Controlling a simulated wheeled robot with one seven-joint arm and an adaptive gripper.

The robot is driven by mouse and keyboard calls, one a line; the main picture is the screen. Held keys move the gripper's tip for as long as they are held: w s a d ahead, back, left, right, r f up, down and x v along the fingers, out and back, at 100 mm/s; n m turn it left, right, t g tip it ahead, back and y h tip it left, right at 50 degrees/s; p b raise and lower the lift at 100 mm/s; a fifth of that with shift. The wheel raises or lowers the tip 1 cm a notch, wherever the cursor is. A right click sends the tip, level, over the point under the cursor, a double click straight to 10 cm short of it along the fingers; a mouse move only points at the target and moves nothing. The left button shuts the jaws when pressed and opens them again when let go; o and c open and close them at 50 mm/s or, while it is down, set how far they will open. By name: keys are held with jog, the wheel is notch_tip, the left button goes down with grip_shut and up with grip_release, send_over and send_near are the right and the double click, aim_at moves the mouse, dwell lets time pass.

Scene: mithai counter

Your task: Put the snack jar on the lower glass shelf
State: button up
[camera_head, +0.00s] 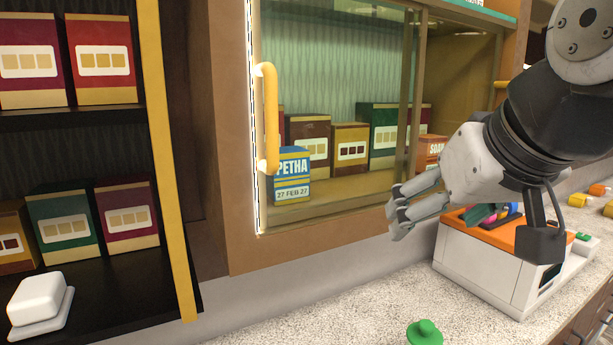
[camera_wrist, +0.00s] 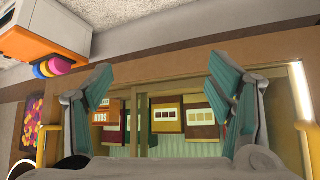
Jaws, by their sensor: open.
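A green knobbed lid (camera_head: 425,333) shows at the bottom edge of the head view; what is under it is cut off, so I cannot tell if it is the snack jar. No other clear snack jar is in view. A glass-fronted cabinet (camera_head: 330,225) has a yellow handle (camera_head: 268,118) and holds a row of boxes on its bottom level. I cannot tell which surface is the lower glass shelf. My gripper (camera_head: 398,212) is open and empty in front of the cabinet's lower right part, above the counter. Its teal-padded fingers (camera_wrist: 165,95) stand apart in the wrist view.
A blue PETHA box (camera_head: 292,178) and an orange SOAN box (camera_head: 431,150) stand in the cabinet. A white machine with an orange top (camera_head: 480,265) stands on the counter, right of my gripper.

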jog(key=s+f+g, duration=0.3)
jog(key=s+f, duration=0.5)
jog(key=f, duration=0.4)
jog(key=shift+s+d+f, duration=0.15)
jog(key=shift+s+f, duration=0.05)
jog(key=shift+f, duration=0.2)
